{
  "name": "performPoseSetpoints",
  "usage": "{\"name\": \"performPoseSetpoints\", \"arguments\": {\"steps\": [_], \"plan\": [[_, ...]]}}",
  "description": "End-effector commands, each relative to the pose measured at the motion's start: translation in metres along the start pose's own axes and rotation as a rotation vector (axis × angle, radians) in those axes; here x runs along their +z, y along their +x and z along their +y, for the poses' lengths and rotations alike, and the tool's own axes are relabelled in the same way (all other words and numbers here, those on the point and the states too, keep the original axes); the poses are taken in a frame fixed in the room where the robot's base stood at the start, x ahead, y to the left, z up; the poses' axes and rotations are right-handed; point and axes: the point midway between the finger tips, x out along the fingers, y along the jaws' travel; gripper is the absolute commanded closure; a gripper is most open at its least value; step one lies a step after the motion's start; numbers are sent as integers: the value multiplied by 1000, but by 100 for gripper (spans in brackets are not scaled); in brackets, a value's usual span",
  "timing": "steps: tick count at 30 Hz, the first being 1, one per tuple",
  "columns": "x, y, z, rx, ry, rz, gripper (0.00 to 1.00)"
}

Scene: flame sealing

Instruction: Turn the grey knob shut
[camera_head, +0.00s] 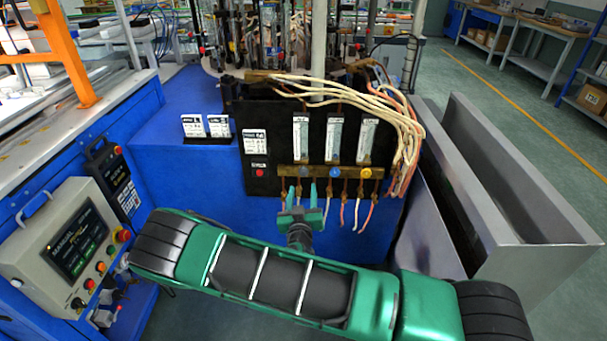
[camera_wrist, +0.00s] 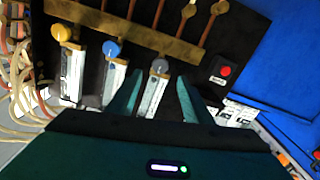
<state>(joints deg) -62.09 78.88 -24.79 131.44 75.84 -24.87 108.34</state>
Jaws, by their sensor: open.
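The grey knob (camera_wrist: 160,66) shows in the wrist view on a brass bar (camera_wrist: 130,28), in front of a flow-meter tube. In the head view the same knob (camera_head: 303,171) is at the left of a row, beside a blue knob (camera_head: 333,172) and a yellow knob (camera_head: 366,172). My green gripper (camera_head: 302,190) is open, just below and in front of the grey knob. In the wrist view its two fingers (camera_wrist: 160,78) point at the knob, one on each side. I cannot tell whether they touch it.
A black panel (camera_head: 262,140) with a red button (camera_head: 259,172) is left of the knobs. Several hoses (camera_head: 355,205) hang below the brass bar. Pale cables (camera_head: 400,120) droop at the right. A metal trough (camera_head: 520,215) stands further right. A control box (camera_head: 65,240) is at the left.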

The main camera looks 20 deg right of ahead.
Motion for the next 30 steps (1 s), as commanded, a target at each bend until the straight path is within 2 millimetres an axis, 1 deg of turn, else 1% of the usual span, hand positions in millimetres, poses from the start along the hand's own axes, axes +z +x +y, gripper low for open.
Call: {"name": "performPoseSetpoints", "arguments": {"steps": [1,4,8,11,14,24,30], "plan": [[1,1,0,1,56,4,54],[1,2,-1,2,145,10,54],[1,5,-2,2,196,14,54],[1,12,-2,3,202,15,54],[0,26,-1,4,201,16,54],[-1,84,-1,3,199,15,54],[-1,105,-1,2,197,15,54]]}}
